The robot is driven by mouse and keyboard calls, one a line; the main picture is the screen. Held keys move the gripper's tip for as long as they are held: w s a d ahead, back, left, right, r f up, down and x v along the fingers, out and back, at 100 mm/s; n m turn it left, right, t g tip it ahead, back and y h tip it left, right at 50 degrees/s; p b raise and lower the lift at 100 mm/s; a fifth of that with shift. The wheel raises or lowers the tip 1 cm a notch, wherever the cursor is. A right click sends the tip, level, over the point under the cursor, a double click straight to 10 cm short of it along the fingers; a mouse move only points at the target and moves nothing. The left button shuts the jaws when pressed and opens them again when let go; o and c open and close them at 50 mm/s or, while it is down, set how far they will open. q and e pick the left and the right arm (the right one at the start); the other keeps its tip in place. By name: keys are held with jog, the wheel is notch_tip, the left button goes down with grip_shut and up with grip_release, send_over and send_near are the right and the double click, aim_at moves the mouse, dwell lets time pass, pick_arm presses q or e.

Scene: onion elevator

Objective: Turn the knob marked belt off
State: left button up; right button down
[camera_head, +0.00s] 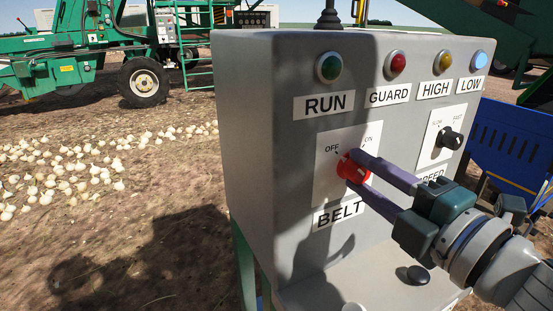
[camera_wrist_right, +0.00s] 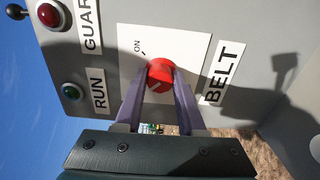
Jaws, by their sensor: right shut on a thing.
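The red belt knob (camera_head: 351,170) sits on a white plate (camera_head: 333,191) marked OFF and ON, above the BELT label (camera_head: 339,214) on the grey control box. My right gripper (camera_head: 358,167) is shut on the knob, with one purple finger on each side of it. In the right wrist view the knob (camera_wrist_right: 160,75) shows between the fingertips (camera_wrist_right: 160,80), and a light pointer mark lies on its face. The ON label (camera_wrist_right: 137,45) is visible there; the OFF label is hidden. I cannot tell exactly which label the knob points to. My left gripper is not in view.
The black speed knob (camera_head: 450,138) is right of the belt plate. RUN (camera_head: 328,67), GUARD (camera_head: 395,65), HIGH (camera_head: 442,62) and LOW (camera_head: 479,60) lamps line the top. A black button (camera_head: 418,275) is on the lower ledge. Onions (camera_head: 62,172) lie on soil at left.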

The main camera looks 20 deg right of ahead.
jog(key=c, duration=0.5)
grip_release()
jog(key=s+b, duration=0.1)
jog(key=s, duration=0.9)
jog(key=shift+d, duration=0.4)
jog(key=shift+w+r, duration=0.1)
